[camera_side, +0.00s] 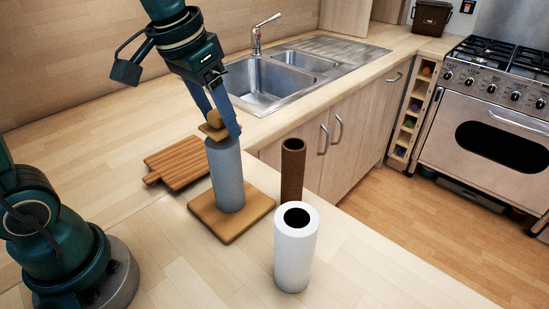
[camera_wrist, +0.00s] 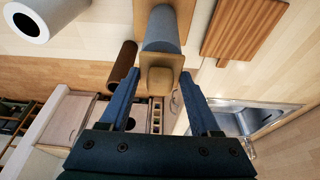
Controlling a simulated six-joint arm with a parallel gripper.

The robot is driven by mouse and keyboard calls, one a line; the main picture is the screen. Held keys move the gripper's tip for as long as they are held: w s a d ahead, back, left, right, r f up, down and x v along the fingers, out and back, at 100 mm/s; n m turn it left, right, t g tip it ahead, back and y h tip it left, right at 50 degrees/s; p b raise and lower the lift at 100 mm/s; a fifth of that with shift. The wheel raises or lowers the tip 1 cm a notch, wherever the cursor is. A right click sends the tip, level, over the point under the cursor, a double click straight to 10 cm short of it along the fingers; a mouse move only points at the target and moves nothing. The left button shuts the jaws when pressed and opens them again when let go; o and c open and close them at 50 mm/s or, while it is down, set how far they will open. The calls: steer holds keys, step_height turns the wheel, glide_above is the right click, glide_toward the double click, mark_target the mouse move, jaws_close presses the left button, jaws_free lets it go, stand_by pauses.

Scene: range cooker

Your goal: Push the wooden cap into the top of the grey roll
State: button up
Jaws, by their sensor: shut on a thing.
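The grey roll (camera_side: 226,178) stands upright on a square wooden base (camera_side: 240,222); the roll also shows in the wrist view (camera_wrist: 162,30). The wooden cap (camera_side: 214,119) has a small knob above a wider flat part and is at the roll's top end. It also shows in the wrist view (camera_wrist: 160,78), in front of the roll's end. My gripper (camera_side: 221,128) is shut on the cap, one finger on each side, pointing down. The fingers partly cover the cap and the roll's rim, so I cannot tell whether any of the cap is inside the roll.
A white roll (camera_side: 295,257) and a brown tube (camera_side: 292,172) stand upright to the right of the base. A striped wooden board (camera_side: 178,163) lies behind it, left. The sink (camera_side: 270,82) is farther back. The counter's front edge runs close behind the tubes.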

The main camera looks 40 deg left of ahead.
steer(key=shift+f, duration=0.8)
steer(key=o, duration=1)
steer(key=shift+o, duration=0.2)
steer(key=shift+r, duration=0.1)
steer(key=v, duration=1.1)
steer(key=shift+s, duration=0.1)
